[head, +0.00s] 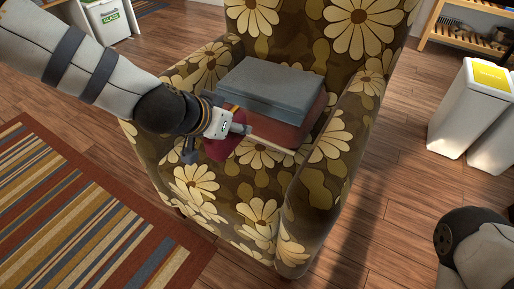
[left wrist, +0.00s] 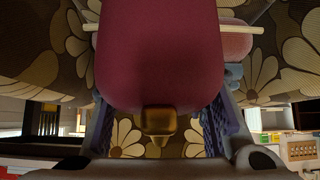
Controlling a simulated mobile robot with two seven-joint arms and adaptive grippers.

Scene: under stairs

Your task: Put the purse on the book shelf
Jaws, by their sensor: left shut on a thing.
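The purse (head: 227,149) is dark red and partly hidden under my left gripper (head: 214,143) in the head view, at the seat of the flowered armchair. In the left wrist view the purse (left wrist: 160,50) is a rounded maroon shape with a gold clasp (left wrist: 158,122), between the two fingers of my left gripper (left wrist: 162,125). My left gripper is shut on it. Whether the purse still touches the seat, I cannot tell. My right arm shows at the lower right of the head view, but its gripper is out of view.
The armchair (head: 325,185) holds a grey box-like thing (head: 272,85) on a reddish one (head: 285,128), close beside my left gripper. White bins (head: 470,105) and a low wooden shelf (head: 465,40) stand at the right. A striped rug (head: 75,215) lies at the left.

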